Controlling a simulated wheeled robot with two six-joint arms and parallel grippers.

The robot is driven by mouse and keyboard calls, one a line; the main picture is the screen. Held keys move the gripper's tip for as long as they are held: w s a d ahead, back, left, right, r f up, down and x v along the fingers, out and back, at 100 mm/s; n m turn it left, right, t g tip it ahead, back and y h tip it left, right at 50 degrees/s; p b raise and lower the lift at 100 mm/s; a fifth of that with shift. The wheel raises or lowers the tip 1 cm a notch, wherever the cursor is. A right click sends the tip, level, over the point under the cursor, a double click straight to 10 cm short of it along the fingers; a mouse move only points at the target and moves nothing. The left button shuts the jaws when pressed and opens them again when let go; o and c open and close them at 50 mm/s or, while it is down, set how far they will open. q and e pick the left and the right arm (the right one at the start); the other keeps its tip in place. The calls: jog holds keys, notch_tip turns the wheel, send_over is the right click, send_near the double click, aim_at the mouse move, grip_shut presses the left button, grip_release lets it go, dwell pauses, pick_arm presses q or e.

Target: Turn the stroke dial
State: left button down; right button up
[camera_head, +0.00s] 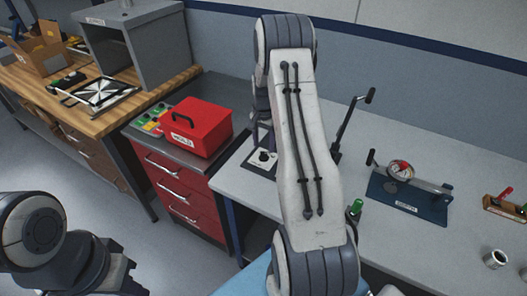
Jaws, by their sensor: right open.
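A small white plate with a dark round knob (263,157), which looks like a dial, lies on the grey bench just left of my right arm. My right gripper (264,140) is partly hidden behind the arm and points down, above or close beside the knob. It is open, and I see nothing held in it. I cannot tell whether it touches the knob. A round red-and-white gauge (402,170) stands on a blue base plate (408,207) further right, apart from the gripper. My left gripper (122,277) is low at the left, dark and only partly visible, far from the bench.
A red box (197,128) sits on a red drawer cabinet (178,178) left of the bench. A black lever (354,122) rises behind my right arm. A white cup (495,259) and a wooden block (505,207) stand at the right. The bench front is partly clear.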

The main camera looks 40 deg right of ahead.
aim_at(263, 154)
notch_tip(263, 154, up, 6)
jog(key=shift+r+b, duration=0.25)
jog(key=shift+b, duration=0.2)
jog(key=s+a+r+n, duration=0.2)
jog(key=a+r+n, duration=0.1)
jog(key=a, duration=0.6)
jog(key=s+a+r+n, duration=0.1)
jog(key=a+r+n, duration=0.15)
jog(key=a, duration=0.55)
jog(key=s+a+r+n, duration=0.2)
jog(key=a+n, duration=0.2)
jog(key=a, duration=0.5)
jog(key=s+a+n, duration=0.3)
jog(key=s+a, duration=0.1)
jog(key=s, duration=0.3)
jog(key=s+a+r+n, duration=0.1)
jog(key=s+a+n, duration=0.3)
jog(key=s, duration=0.4)
jog(key=s+a+n+y, duration=0.1)
jog(key=s+a+n, duration=0.3)
jog(key=s, duration=0.4)
jog(key=shift+r, duration=0.25)
